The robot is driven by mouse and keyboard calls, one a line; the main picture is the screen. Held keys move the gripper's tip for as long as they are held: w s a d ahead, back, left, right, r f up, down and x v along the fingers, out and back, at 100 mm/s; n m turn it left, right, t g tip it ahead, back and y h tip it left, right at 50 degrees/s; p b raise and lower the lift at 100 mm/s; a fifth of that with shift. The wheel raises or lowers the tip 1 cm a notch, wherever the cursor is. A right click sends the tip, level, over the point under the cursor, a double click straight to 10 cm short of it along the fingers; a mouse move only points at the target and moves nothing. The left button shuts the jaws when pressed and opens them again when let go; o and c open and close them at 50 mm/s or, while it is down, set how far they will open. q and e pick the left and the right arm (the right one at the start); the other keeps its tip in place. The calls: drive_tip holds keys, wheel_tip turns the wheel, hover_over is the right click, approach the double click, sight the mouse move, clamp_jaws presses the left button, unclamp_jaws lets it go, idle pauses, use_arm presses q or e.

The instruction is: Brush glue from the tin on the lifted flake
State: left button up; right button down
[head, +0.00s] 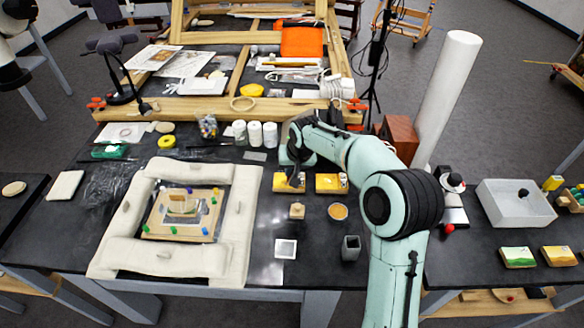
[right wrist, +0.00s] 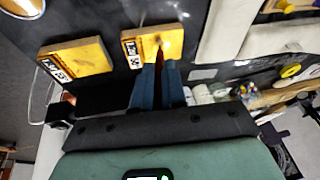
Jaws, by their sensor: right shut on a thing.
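The gilt fragment (head: 182,208) lies on a board inside a padded cream frame (head: 240,215), with small coloured pieces around it. The lifted flake is too small to make out. A round tin with amber contents (head: 338,211) stands on the table right of the frame; part of it shows in the right wrist view (right wrist: 20,6). My right gripper (right wrist: 160,72) is shut on a thin dark-red thing, seemingly the brush (right wrist: 159,57), over the left yellow block (head: 289,182). The brush tip is hidden.
A second yellow labelled block (head: 331,184) is beside the first. White jars (head: 254,133) are behind. Bare dark table lies between them.

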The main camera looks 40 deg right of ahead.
use_arm(q)
drive_tip(key=shift+s+f, duration=0.15)
use_arm(e)
drive_tip(key=shift+s+a, duration=0.15)
drive_tip(key=shift+s, duration=0.05)
drive_tip(key=shift+w+r+p, duration=0.15)
drive_tip(key=shift+r+p, duration=1.3)
drive_tip(key=shift+r, duration=1.6)
use_arm(q)
drive_tip(key=w+r, duration=0.3)
drive_tip(key=shift+w+r, duration=0.4)
drive_tip(key=shift+s, duration=0.1)
use_arm(e)
drive_tip(key=shift+r, duration=0.2)
drive_tip(key=shift+r+p, duration=0.55)
drive_tip(key=shift+r, duration=0.75)
use_arm(q)
drive_tip(key=shift+w+r+t, duration=0.4)
drive_tip(key=shift+w+r, duration=0.3)
drive_tip(key=shift+w, duration=0.3)
drive_tip(key=shift+s, duration=0.1)
